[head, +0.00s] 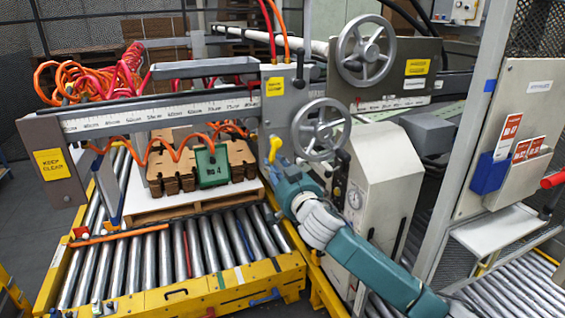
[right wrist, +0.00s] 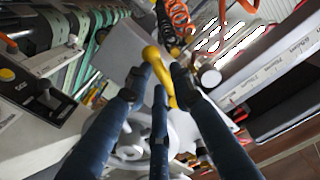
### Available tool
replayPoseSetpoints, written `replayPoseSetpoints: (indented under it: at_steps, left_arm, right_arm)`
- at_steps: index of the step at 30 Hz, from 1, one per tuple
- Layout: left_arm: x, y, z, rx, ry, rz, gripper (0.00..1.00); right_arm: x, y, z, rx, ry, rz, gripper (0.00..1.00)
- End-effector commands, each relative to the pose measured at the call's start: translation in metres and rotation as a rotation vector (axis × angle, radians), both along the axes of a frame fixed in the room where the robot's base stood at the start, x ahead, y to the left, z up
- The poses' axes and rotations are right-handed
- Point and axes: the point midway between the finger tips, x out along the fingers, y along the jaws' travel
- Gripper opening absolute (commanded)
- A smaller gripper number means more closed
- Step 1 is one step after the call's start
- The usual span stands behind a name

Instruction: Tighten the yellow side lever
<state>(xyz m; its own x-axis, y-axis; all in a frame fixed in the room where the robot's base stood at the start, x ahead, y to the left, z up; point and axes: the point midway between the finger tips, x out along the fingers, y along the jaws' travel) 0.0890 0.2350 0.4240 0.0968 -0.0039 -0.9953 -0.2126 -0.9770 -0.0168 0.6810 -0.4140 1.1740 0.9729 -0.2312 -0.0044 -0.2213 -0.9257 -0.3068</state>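The yellow side lever (head: 275,149) stands out below the grey head of the measuring beam, left of the lower handwheel. In the right wrist view, the lever (right wrist: 161,70) shows a round knob and a bent arm just ahead of my fingers. My right gripper (head: 279,170) is right below the lever in the head view. In the right wrist view its dark blue fingers (right wrist: 160,85) are spread apart, with the lever near their tips. I cannot tell whether any finger touches it. My left gripper is not in view.
A beige cabinet (head: 385,170) stands right beside my right arm. A roller conveyor (head: 185,255) with yellow rails carries a pallet of brown blanks (head: 172,170). Orange coiled hoses (head: 160,150) hang left of the lever.

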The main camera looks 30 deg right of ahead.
Motion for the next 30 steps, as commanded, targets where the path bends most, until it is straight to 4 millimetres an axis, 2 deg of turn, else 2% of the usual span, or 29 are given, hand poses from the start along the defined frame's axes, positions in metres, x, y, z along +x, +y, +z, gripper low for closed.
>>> replayPoseSetpoints:
  at_steps: [1, 7, 18, 24, 30]
  left_arm:
    - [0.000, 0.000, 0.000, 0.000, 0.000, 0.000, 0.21]
    - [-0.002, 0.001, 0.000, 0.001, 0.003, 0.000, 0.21]
    - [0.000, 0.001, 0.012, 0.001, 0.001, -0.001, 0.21]
    - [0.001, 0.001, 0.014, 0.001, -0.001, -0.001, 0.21]
    - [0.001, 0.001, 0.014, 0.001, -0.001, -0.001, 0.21]
  right_arm:
    - [0.004, -0.004, 0.007, -0.005, -0.012, -0.003, 0.21]
    - [0.016, -0.009, 0.012, -0.028, -0.014, -0.005, 0.21]
    - [0.011, -0.024, 0.005, -0.362, 0.074, -0.002, 0.21]
    - [0.010, -0.026, 0.003, -0.436, 0.095, 0.001, 0.21]
    - [0.006, -0.025, 0.001, -0.438, 0.098, 0.002, 0.21]
